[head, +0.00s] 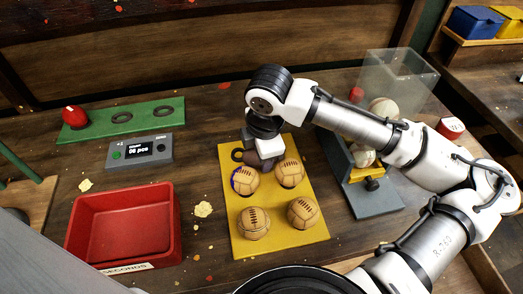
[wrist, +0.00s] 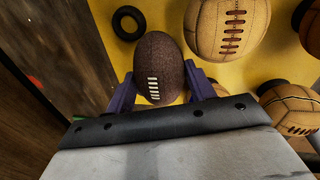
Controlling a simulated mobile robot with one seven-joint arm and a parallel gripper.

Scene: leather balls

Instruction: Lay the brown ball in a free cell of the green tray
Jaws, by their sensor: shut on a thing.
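The brown ball (wrist: 158,62), dark with white laces, sits between the two purple fingers of my gripper (wrist: 160,88) in the wrist view. My gripper is shut on it, over the far part of the yellow tray (head: 272,243). In the head view my gripper (head: 264,157) mostly hides the ball. I cannot tell whether the ball touches the tray. The green tray (head: 92,131) lies at the far left. A red ball (head: 75,117) is in its left cell; its middle ring (head: 122,117) and right ring (head: 164,110) are empty.
Several tan balls (head: 254,222) sit on the yellow tray beside my gripper. A grey counter box (head: 117,155) stands before the green tray, with a red bin (head: 172,228) nearer. A clear case (head: 395,70) stands at the right.

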